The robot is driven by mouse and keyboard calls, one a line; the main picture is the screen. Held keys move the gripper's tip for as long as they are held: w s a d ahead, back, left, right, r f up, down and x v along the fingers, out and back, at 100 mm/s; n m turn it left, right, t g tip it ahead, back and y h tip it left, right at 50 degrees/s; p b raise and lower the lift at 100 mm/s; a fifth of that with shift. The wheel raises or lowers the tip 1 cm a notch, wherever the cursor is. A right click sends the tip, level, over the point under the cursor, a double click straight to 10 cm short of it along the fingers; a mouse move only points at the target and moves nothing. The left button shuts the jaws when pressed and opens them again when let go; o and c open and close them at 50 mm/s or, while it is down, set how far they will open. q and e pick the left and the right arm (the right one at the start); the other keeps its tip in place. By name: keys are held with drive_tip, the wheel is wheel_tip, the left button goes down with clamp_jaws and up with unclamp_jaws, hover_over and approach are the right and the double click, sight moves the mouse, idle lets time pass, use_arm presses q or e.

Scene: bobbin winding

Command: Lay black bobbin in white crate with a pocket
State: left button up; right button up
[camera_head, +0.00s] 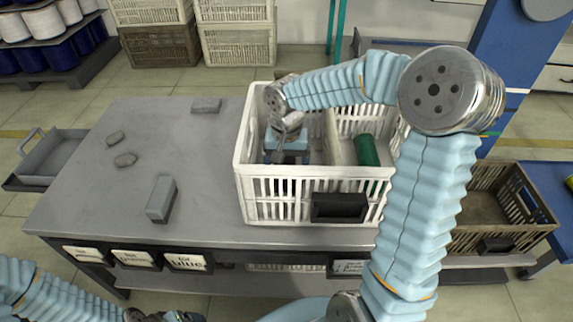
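The white crate (260,210) stands on the right part of the grey table, with a divider splitting it into two compartments. My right arm reaches over it from the right, and my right gripper (279,153) points down inside the left compartment. Its fingertips are small and partly hidden, so I cannot tell whether they hold anything. I cannot make out the black bobbin; the arm and the crate wall hide part of the compartment. A green bobbin (367,150) lies in the right compartment. My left arm is low at the bottom left, and its gripper is not clearly visible.
Grey blocks (161,198) and stones (125,160) lie on the table's left half (100,200), otherwise clear. A brown crate (500,210) stands right of the table, a grey tray (50,155) left. Bobbin racks and stacked crates (237,45) are behind.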

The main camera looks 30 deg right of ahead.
sight(287, 160)
drive_tip(key=shift+r, duration=0.1)
wheel_tip(287, 160, up, 12)
drive_tip(key=p, duration=0.1)
idle(0.4)
idle(0.4)
